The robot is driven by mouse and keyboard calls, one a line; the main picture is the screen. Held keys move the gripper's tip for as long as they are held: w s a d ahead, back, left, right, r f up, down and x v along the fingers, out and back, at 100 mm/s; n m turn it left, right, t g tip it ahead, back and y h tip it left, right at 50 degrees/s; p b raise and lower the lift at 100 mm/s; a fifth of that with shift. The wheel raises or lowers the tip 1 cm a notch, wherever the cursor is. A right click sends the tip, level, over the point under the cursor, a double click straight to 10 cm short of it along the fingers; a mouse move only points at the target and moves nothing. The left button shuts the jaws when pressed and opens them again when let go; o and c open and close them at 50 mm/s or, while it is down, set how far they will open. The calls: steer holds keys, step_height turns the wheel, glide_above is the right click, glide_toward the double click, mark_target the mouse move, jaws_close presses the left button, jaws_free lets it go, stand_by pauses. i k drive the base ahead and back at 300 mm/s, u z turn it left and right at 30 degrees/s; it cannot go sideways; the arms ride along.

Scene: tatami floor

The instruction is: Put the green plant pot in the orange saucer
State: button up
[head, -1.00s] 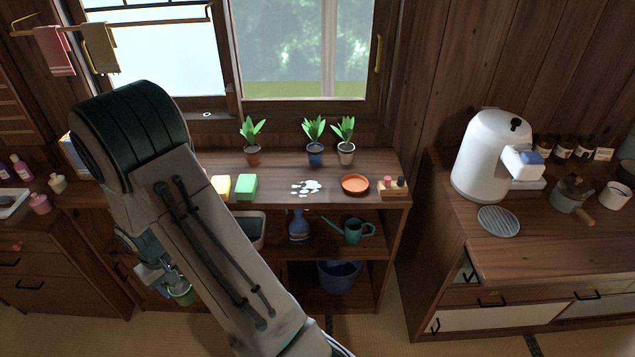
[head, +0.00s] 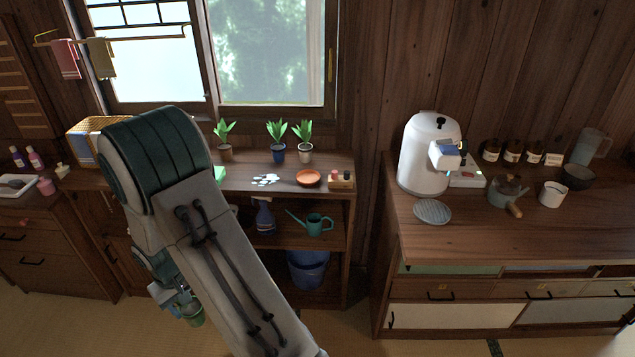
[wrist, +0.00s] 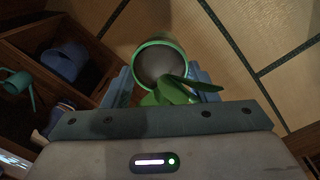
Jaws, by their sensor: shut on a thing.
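The green plant pot (head: 193,315) shows low in the head view, partly hidden behind my arm. In the wrist view the green pot (wrist: 160,42) shows its green rim, a grey inside and green leaves. My gripper (head: 181,300) is shut on the pot, with a blue finger on either side of it in the wrist view. The pot is held well below the shelf top, over the floor. The orange saucer (head: 308,178) sits on the shelf top, to the upper right of my gripper, and looks empty.
Three potted plants (head: 277,152) stand behind the saucer. A watering can (head: 315,224) and blue bucket (head: 308,268) are below. A counter (head: 480,235) stands right; tatami floor is clear.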

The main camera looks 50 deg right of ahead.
mark_target(308, 179)
steer(key=z, duration=1.05)
